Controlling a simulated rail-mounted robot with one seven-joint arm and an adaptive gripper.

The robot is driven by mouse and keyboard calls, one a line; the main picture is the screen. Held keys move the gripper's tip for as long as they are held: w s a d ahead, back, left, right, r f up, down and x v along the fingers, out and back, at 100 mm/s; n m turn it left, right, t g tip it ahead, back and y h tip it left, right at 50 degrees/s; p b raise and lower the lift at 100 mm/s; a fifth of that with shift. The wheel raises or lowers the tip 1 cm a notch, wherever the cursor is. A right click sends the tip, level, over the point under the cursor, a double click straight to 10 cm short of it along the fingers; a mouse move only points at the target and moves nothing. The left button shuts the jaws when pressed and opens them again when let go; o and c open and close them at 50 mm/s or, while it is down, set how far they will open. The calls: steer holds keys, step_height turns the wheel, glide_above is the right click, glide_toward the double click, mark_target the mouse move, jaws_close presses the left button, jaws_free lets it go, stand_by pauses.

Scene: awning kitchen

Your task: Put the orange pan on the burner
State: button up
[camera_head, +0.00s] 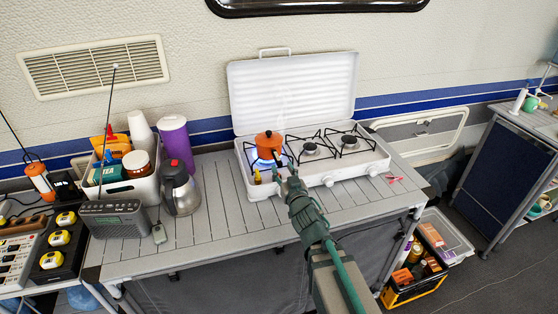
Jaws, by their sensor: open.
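The orange pan (269,144) is on the left burner of the white camp stove (260,193), with blue flame showing under it. It looks upright, and a dark handle points toward the front right. My gripper (285,172) is open just in front of the pan, near its handle. Whether the fingers touch the handle cannot be told at this size. The middle burner (310,149) and the right burner (349,142) are bare.
The stove's raised lid (293,92) stands behind the burners. A steel kettle (181,189), a purple canister (177,144), a filled white bin (136,185) and a radio (116,218) stand to the left. The slatted table (226,216) is clear in front of the stove.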

steer(key=p+v, duration=0.2)
steer(key=p, duration=0.2)
steer(key=shift+s+r, duration=0.1)
steer(key=shift+r, duration=0.05)
steer(key=shift+d, duration=0.1)
steer(key=shift+d, duration=0.1)
stand_by(0.3)
